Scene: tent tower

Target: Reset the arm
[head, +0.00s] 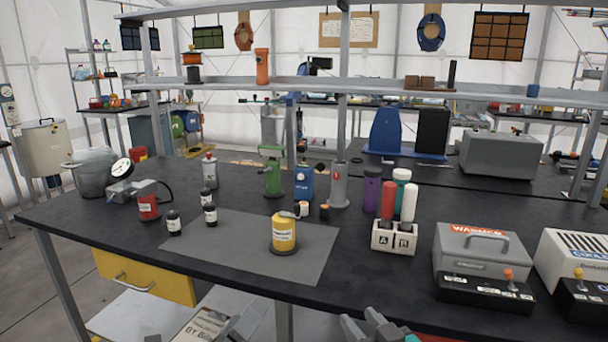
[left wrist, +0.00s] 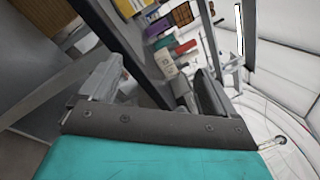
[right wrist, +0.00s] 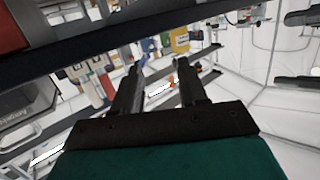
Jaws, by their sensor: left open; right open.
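My left gripper (head: 364,322) shows at the bottom edge of the head view, in front of the bench's front edge. In the left wrist view its fingers (left wrist: 155,85) are spread with nothing held between them. My right gripper (right wrist: 160,85) shows in the right wrist view with its two dark fingers apart and nothing between them. I cannot make it out in the head view. A yellow canister (head: 284,232) stands upright on a grey mat (head: 220,245), apart from both grippers.
The black bench (head: 380,290) carries a white A/B holder (head: 394,238) with bottles, a grey box (head: 482,250) and a white box (head: 575,260) at right. A red canister (head: 148,206) and small black bottles stand at left. A shelf frame (head: 341,130) rises behind.

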